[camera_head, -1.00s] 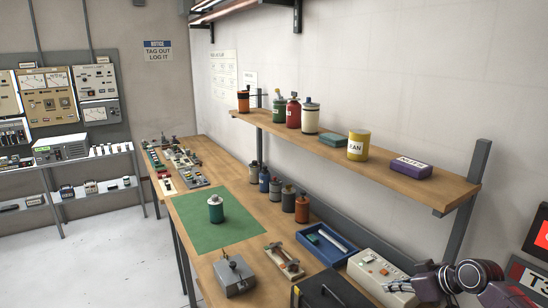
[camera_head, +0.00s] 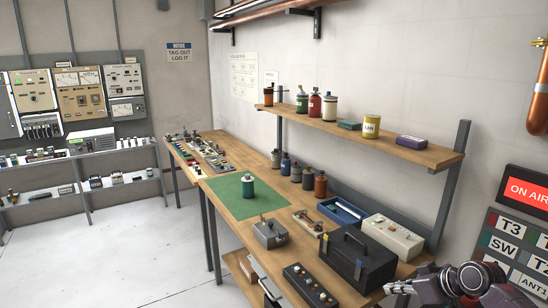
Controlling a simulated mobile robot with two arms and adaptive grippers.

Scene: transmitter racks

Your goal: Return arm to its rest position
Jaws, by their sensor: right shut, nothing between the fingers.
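My right gripper (camera_head: 399,289) is at the lower right of the head view, in front of the workbench's near end. It is shut and empty, and its arm (camera_head: 480,283) comes in from the right edge. The gripper is near the black toolbox (camera_head: 358,262) in the picture; whether they touch cannot be told. My left gripper is not in view.
A shelf (camera_head: 437,154) hangs above. Floor at left is clear.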

